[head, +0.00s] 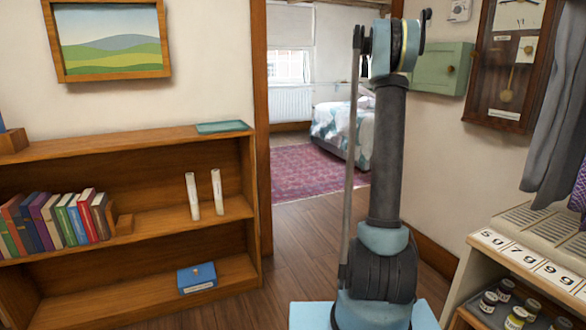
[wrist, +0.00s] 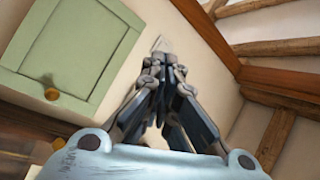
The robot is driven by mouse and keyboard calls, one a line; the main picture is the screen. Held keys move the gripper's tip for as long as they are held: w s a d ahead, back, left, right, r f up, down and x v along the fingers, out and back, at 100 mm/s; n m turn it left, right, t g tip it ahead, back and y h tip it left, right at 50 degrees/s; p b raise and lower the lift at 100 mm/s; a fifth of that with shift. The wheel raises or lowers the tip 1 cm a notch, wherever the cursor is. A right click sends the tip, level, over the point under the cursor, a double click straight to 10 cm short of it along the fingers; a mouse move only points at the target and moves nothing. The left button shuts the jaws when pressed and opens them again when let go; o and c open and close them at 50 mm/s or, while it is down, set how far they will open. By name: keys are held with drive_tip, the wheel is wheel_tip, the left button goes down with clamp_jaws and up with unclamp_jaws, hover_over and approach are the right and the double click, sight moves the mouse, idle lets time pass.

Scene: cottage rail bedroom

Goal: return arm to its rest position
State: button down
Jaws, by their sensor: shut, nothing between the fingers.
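My arm (head: 385,160) stands upright in the middle right of the head view, raised in front of the doorway edge. My gripper is out of the head view, past the top of the picture or hidden behind the arm. In the wrist view my gripper (wrist: 160,62) points up toward the wall and ceiling. Its fingers are together with nothing between them. A green wall cabinet (wrist: 70,50) shows to its left, apart from the fingers.
A wooden bookshelf (head: 120,150) with books stands at the left. A wall clock (head: 508,75), the green cabinet (head: 440,68), grey hanging cloth (head: 560,110) and a shelf unit with jars (head: 500,235) are at the right. Bare floor (head: 305,240) lies toward the doorway.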

drive_tip(key=s+a+f+n+y, duration=0.2)
drive_tip(key=s+a+n+y, duration=0.3)
drive_tip(key=a, duration=0.3)
drive_tip(key=s+a+f+n+y, duration=0.35)
drive_tip(key=s+a, duration=0.25)
drive_tip(key=a, duration=0.2)
drive_tip(key=s+a+f+n+g+y, duration=0.25)
drive_tip(key=s+a+f, duration=0.3)
drive_tip(key=s, duration=0.35)
drive_tip(key=s+a+f+n+g+y, duration=0.25)
drive_tip(key=s+a+f, duration=0.35)
drive_tip(key=s, duration=0.4)
drive_tip(key=s+f+n+g+h, duration=0.1)
drive_tip(key=s+f+g, duration=0.4)
drive_tip(key=s+f, duration=1.3)
drive_tip(key=s+d+f+n+g+h, duration=0.1)
drive_tip(key=s+f+n+g, duration=0.3)
drive_tip(key=s+f, duration=1.4)
drive_tip(key=s+g, duration=0.1)
drive_tip(key=s, duration=0.6)
drive_tip(key=shift+s, duration=0.3)
